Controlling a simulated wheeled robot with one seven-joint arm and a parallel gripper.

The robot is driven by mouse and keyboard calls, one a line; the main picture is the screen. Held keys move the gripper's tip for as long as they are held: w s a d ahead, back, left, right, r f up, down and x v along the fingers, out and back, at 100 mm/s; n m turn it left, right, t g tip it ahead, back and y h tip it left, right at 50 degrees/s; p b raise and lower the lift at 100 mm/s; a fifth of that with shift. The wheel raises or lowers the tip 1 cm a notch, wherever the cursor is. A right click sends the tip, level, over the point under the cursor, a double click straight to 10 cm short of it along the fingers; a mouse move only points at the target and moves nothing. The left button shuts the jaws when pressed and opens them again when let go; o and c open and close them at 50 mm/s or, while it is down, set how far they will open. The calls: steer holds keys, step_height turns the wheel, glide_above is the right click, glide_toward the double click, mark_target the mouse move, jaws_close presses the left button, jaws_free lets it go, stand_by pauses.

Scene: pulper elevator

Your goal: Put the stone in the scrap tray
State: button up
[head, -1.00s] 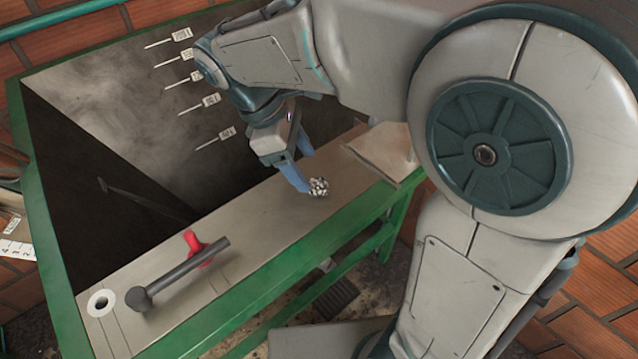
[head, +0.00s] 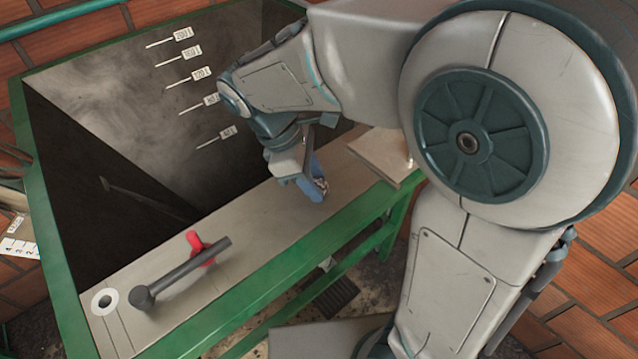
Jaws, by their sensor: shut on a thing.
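The stone (head: 321,185) is a small speckled grey lump at the right part of the beige ledge. My gripper (head: 314,188) has blue fingers and is shut on it. The fingers hide most of the stone. I cannot tell whether the stone still touches the ledge. A flat beige tray-like piece (head: 385,160) sits at the right end of the ledge, just right of my gripper. My arm partly hides it, and I cannot tell whether it is the scrap tray.
A dark lever (head: 185,275) and a red handle (head: 203,246) stand on the ledge (head: 255,225) at the left. Behind the ledge is a deep, dark green-framed tank (head: 110,190) with level marks. Mid-ledge is clear.

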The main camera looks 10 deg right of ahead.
steer(key=shift+r, duration=0.6)
step_height(320, 180, up, 3)
steer(key=shift+r+b, duration=0.1)
steer(key=shift+b, duration=0.3)
steer(key=s+d+r+b, duration=0.1)
steer(key=s+d+r, duration=0.5)
steer(key=d, duration=0.4)
steer(key=shift+s+r+b, duration=0.25)
steer(key=shift+r+b, duration=0.05)
